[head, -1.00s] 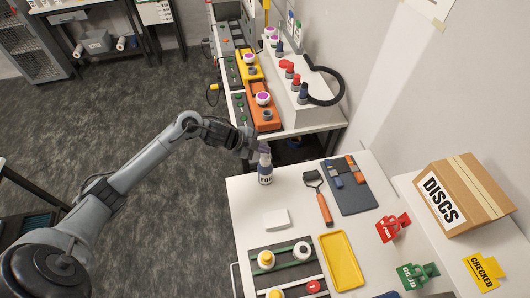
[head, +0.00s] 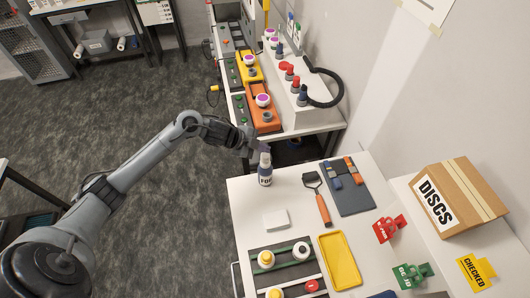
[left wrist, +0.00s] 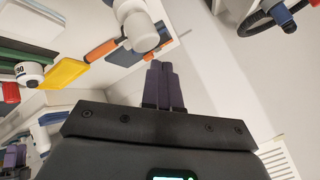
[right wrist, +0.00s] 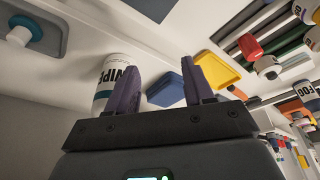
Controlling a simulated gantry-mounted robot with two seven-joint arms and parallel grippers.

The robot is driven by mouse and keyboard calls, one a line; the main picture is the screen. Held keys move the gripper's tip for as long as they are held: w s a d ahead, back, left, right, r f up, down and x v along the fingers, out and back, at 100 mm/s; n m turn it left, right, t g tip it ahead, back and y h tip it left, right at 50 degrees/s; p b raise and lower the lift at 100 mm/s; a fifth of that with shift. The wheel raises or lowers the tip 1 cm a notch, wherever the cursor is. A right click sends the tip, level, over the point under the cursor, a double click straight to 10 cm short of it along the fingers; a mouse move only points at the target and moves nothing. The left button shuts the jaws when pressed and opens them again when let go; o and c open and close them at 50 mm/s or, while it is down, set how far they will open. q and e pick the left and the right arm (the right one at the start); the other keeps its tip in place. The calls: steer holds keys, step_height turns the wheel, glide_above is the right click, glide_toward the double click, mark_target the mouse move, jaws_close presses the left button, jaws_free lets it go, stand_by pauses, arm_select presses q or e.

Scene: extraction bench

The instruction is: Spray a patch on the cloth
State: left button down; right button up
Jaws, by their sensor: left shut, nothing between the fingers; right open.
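The white bottle (head: 265,174) with a dark-lettered label stands upright at the near bench's back left edge. In the left wrist view its white top (left wrist: 138,30) shows just beyond my fingers. My left gripper (head: 262,148) is at the height of the bottle's top, close beside it; I cannot tell whether they touch. In the left wrist view its purple fingers (left wrist: 163,85) are shut together with nothing between them. A flat white square (head: 276,219), apparently the cloth, lies in front of the bottle. My right gripper (right wrist: 160,88) is open and empty in the right wrist view.
A scraper with an orange handle (head: 323,208), a dark tool mat (head: 352,198) and a yellow tray (head: 340,262) lie to the right. A striped rack (head: 284,270) holds several jars in front. A white canister (right wrist: 108,78) stands near my right gripper.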

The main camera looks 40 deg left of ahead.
mark_target(263, 156)
arm_select(q)
steer(key=shift+r, duration=0.1)
step_height(263, 156, up, 6)
steer(key=p, duration=0.6)
stand_by(0.8)
